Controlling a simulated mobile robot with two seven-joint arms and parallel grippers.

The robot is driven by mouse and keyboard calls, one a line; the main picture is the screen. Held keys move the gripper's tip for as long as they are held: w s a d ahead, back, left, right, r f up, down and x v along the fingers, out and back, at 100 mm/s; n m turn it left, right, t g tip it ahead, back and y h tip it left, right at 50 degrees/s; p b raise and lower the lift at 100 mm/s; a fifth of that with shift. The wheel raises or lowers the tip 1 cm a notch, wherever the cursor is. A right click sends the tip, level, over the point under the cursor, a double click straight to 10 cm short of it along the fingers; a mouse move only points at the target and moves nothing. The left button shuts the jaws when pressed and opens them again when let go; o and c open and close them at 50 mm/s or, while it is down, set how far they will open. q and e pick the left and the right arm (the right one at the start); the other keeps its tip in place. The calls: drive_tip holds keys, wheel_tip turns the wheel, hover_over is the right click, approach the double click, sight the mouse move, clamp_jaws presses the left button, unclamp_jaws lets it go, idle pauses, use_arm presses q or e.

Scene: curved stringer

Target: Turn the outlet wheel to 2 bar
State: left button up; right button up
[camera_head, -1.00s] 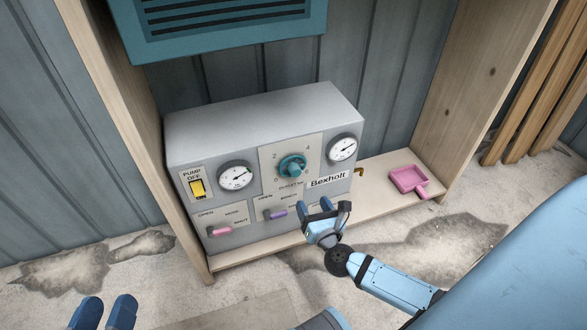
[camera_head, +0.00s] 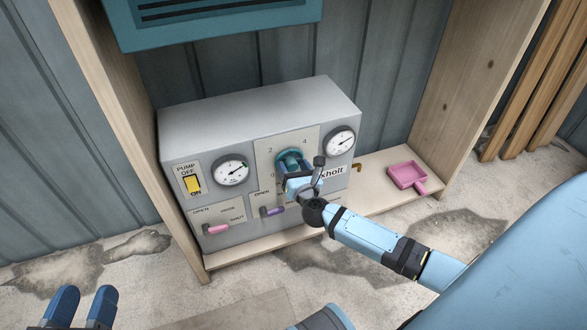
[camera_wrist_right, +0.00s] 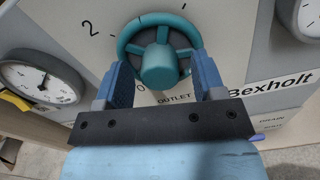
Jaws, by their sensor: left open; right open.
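The teal outlet wheel (camera_head: 291,160) is on the front panel of the grey Bexholt box (camera_head: 265,105), and the head view shows it partly hidden behind my right gripper. In the right wrist view the wheel (camera_wrist_right: 160,24) is a spoked ring with a round hub, above the word OUTLET. Scale numbers 0 and 2 show at its left. My right gripper (camera_wrist_right: 163,82) is open, its blue fingers on either side of the wheel's lower part; I cannot tell whether they touch it. My left gripper (camera_head: 80,308) is open and empty at the bottom left, far from the box.
Two gauges flank the wheel, one on the left (camera_head: 232,171) and one on the right (camera_head: 340,142). A yellow pump switch (camera_head: 192,184), a pink lever (camera_head: 216,229) and a purple lever (camera_head: 272,211) are on the panel. A pink scoop-like tray (camera_head: 406,175) lies on the wooden shelf.

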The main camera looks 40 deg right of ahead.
drive_tip(key=shift+c, duration=0.4)
drive_tip(key=c, duration=0.8)
drive_tip(key=shift+c, duration=0.2)
